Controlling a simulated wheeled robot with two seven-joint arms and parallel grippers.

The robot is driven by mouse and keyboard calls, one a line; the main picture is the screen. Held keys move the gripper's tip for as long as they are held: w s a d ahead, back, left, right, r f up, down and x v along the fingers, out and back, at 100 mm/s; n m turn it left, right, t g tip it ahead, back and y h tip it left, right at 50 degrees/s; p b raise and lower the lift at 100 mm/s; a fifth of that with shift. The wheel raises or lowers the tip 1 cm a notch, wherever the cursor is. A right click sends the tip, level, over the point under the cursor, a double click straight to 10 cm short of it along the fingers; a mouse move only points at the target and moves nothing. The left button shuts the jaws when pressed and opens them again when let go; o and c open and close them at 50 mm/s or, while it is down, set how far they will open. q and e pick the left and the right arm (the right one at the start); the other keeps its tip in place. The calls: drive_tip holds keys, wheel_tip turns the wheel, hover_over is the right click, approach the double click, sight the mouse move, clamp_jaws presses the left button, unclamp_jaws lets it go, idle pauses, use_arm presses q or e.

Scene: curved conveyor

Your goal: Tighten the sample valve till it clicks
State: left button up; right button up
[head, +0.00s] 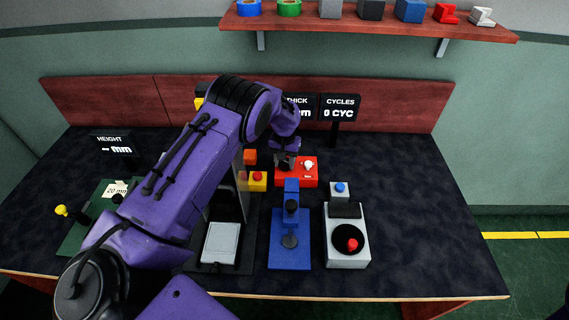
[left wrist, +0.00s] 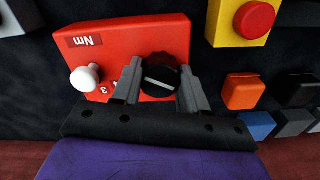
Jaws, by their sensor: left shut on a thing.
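The red box (head: 303,182) with a white knob (head: 308,165) sits mid-table in the head view. In the left wrist view the red box (left wrist: 125,38) carries an "Nm" label, the white knob (left wrist: 86,77) and a round black valve knob (left wrist: 160,62) with a pale line across its face. My left gripper (left wrist: 160,76) has one finger on each side of the black valve knob and is shut on it. In the head view my left gripper (head: 285,162) reaches down to the left end of the red box and hides the black valve knob. My right gripper is out of view.
A yellow box with a red button (head: 257,180) stands just left of the red box. A blue press (head: 290,240) and a grey unit with a black dial (head: 346,240) stand in front. A "CYCLES" display (head: 340,107) stands behind. The table's right side is clear.

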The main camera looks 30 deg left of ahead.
sight(285, 162)
use_arm(q)
drive_tip(key=o, duration=1.1)
drive_tip(key=shift+c, duration=0.2)
drive_tip(key=shift+r, duration=0.1)
wheel_tip(285, 162, up, 10)
drive_tip(key=b, duration=0.2)
drive_tip(key=shift+r, duration=0.15)
drive_tip(key=shift+s, duration=0.1)
